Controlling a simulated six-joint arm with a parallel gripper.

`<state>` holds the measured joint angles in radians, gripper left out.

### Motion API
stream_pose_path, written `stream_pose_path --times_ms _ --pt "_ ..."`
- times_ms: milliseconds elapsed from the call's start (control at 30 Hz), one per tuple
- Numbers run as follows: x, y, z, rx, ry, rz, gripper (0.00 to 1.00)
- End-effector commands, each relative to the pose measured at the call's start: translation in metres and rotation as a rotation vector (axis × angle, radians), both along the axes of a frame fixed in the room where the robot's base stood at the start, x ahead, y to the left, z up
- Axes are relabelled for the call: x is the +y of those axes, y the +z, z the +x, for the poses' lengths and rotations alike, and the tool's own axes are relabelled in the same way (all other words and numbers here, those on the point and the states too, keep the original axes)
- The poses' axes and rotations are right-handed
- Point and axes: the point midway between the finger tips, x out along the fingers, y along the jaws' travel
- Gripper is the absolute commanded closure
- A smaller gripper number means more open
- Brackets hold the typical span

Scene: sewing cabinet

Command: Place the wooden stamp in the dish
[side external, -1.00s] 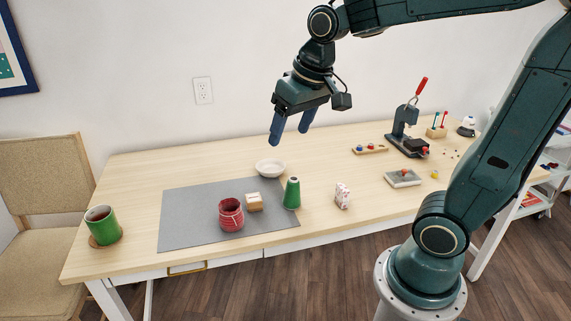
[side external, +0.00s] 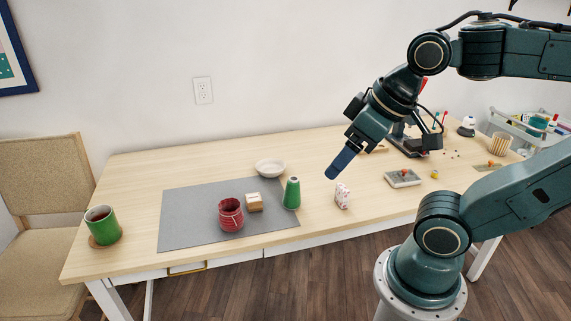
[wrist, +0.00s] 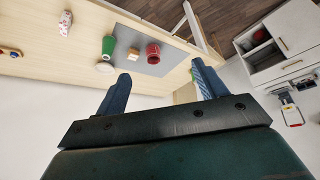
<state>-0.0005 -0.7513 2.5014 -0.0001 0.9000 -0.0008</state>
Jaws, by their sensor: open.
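The wooden stamp (side external: 254,203) is a small block with a pale top and a brown base. It sits on the grey mat between the red jar and the green cone, and it also shows in the wrist view (wrist: 133,53). The white dish (side external: 270,168) stands just behind the mat and looks empty; in the wrist view it (wrist: 105,67) is next to a fingertip. My gripper (side external: 340,164) is in the air to the right of the mat, above the table. Its blue fingers are spread apart in the wrist view (wrist: 163,80), with nothing between them.
The grey mat (side external: 190,215) also bears a red jar (side external: 231,214) and a green thread cone (side external: 291,193). A patterned packet (side external: 342,195) stands right of the mat. A green cup (side external: 102,224) is at the left end. A tray (side external: 402,178) and a press stand right.

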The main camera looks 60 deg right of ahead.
Motion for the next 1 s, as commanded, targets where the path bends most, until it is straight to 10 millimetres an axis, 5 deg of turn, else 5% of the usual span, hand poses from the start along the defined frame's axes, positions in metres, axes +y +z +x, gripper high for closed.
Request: stream_pose_path --times_ms 467,1000 --pt "-0.002 0.003 0.014 0.016 -0.075 0.039 0.29" --pt "-0.026 0.000 0.112 0.113 -0.602 0.312 0.29"
